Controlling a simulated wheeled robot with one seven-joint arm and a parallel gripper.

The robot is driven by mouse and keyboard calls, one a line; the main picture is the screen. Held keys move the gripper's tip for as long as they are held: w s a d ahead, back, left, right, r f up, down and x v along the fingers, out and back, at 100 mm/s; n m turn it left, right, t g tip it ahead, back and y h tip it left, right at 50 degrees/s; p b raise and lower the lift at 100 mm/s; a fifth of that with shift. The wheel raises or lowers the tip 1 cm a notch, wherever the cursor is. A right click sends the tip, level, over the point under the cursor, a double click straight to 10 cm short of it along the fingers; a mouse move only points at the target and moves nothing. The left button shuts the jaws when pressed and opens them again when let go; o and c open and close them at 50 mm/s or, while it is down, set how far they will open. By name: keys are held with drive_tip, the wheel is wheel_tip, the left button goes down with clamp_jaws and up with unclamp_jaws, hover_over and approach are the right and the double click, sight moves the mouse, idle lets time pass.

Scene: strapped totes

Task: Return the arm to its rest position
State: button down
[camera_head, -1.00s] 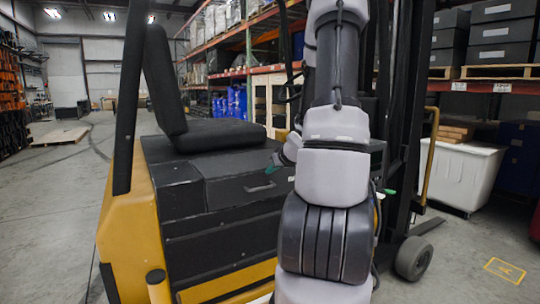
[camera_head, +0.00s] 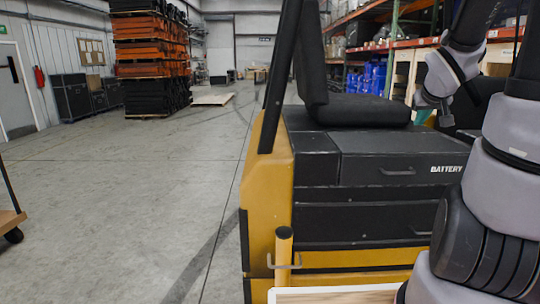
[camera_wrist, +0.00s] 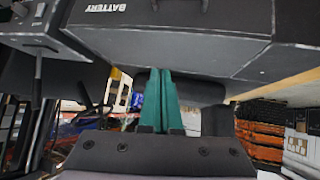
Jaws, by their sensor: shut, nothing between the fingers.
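My gripper shows in the wrist view (camera_wrist: 161,78) as two green fingers lying side by side, shut and empty. In the head view only a bit of green (camera_head: 423,117) shows below the grey wrist, near the seat. My grey and black arm fills the right side of the head view, with its upper part cut off by the frame. The yellow and black forklift (camera_head: 265,190) stands directly in front of me, and its battery box (camera_wrist: 185,38) is close to the fingers in the wrist view, where the picture is upside down.
A light wooden edge (camera_head: 335,295) lies at the bottom of the head view. A cart (camera_head: 10,222) shows at the left edge. Stacked orange and black racks (camera_head: 150,60) stand farther back. The floor (camera_head: 120,200) left of the forklift is open.

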drive_tip(key=s+a+r+m+g+y, duration=0.1)
drive_tip(key=s+a+r+y, duration=0.1)
drive_tip(key=s+a, duration=0.7)
drive_tip(key=s+a+r+g+y, duration=0.1)
drive_tip(key=s+a+r+y, duration=0.2)
drive_tip(key=s+a, duration=0.6)
wheel_tip(320, 180, up, 2)
drive_tip(key=shift+s+a+r+m+y, duration=0.2)
drive_tip(key=shift+a+r+m+y, duration=0.1)
drive_tip(key=shift+m, duration=0.1)
drive_tip(key=shift+d, duration=0.15)
